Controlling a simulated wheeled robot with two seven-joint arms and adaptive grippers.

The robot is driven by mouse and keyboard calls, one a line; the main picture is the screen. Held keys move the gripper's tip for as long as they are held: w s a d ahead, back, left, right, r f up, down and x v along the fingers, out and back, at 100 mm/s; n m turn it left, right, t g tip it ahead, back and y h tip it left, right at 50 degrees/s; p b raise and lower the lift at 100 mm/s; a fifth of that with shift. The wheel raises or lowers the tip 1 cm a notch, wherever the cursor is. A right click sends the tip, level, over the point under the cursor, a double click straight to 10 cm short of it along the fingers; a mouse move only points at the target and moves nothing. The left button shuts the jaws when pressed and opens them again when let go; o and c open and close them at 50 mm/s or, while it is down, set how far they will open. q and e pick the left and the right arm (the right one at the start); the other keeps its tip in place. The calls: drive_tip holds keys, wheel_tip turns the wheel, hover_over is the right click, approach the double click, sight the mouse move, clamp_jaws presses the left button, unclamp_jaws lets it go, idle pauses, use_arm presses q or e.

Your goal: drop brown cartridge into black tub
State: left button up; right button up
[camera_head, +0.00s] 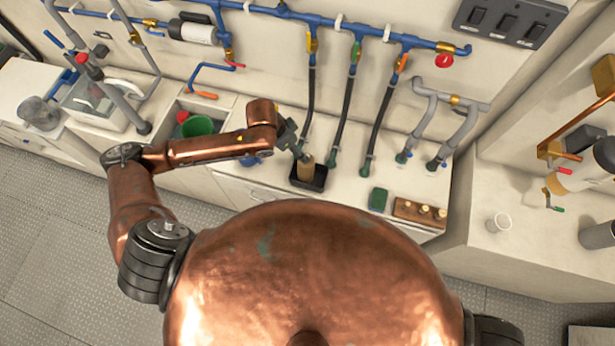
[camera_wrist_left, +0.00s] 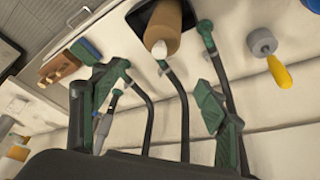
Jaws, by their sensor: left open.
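The brown cartridge (camera_head: 306,166) stands roughly upright in the black tub (camera_head: 318,184) on the white counter. In the left wrist view the cartridge (camera_wrist_left: 164,22), with a pale tip, overlaps the dark inside of the tub (camera_wrist_left: 138,18). Its lower end is hidden. My left gripper (camera_head: 299,150) is just above and beside the cartridge. In the wrist view the fingers of my left gripper (camera_wrist_left: 160,82) are spread wide, with nothing held between them; the cartridge is beyond them. My right gripper is out of view.
Black hoses (camera_head: 342,120) hang behind the tub. A green sponge block (camera_head: 378,199) and a wooden rack (camera_head: 420,212) with pale pegs lie to its right. A green bucket (camera_head: 197,126) sits in the sink to the left. A yellow-handled tool (camera_wrist_left: 278,70) lies near the tub.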

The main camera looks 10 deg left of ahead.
use_arm(q)
drive_tip(key=v, duration=0.6)
idle(0.3)
